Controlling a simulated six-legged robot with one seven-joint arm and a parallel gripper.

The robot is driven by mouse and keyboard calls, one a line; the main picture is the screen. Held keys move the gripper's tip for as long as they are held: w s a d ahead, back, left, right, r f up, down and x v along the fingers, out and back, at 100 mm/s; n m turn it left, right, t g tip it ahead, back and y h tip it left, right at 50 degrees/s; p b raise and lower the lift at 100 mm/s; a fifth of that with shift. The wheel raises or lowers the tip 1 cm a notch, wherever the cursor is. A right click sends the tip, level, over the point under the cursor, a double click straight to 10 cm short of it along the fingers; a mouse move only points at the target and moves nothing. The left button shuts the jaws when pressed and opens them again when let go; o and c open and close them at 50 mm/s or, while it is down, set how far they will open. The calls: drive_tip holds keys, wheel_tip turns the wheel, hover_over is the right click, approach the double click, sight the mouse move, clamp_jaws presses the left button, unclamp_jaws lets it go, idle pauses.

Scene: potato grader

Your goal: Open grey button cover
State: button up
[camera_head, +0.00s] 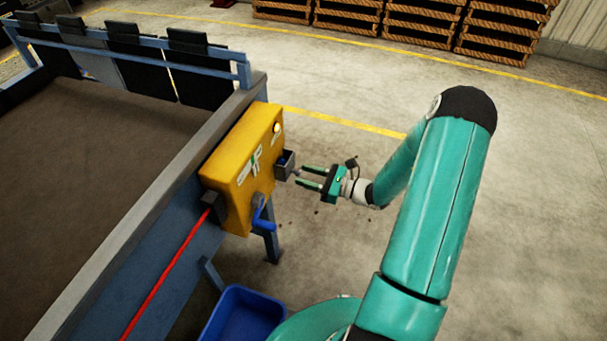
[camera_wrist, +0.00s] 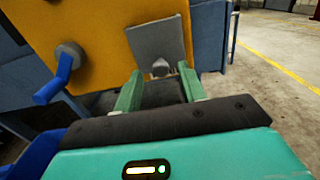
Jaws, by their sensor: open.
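The grey button cover (camera_head: 286,160) is on the right face of the yellow control box (camera_head: 240,165). In the wrist view the cover (camera_wrist: 157,40) is a tilted grey plate against the yellow face (camera_wrist: 90,30). A small rounded grey knob (camera_wrist: 160,68) shows at its lower edge, between my fingertips. My gripper (camera_head: 301,175) is open, just right of the cover, with its fingers pointing at it. In the wrist view the fingers (camera_wrist: 162,72) stand either side of the knob, apparently without touching it. I cannot tell how far the cover is swung, and no button is visible behind it.
A blue crank handle (camera_head: 262,214) sticks out of the box near the cover; it also shows in the wrist view (camera_wrist: 58,75). A red rod (camera_head: 165,275) runs along the grader's side. A blue bin (camera_head: 243,315) stands on the floor below. The floor to the right is open.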

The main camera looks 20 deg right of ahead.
drive_tip(key=shift+w+a, duration=0.45)
drive_tip(key=shift+w, duration=0.1)
clamp_jaws()
drive_tip(key=shift+r, duration=0.1)
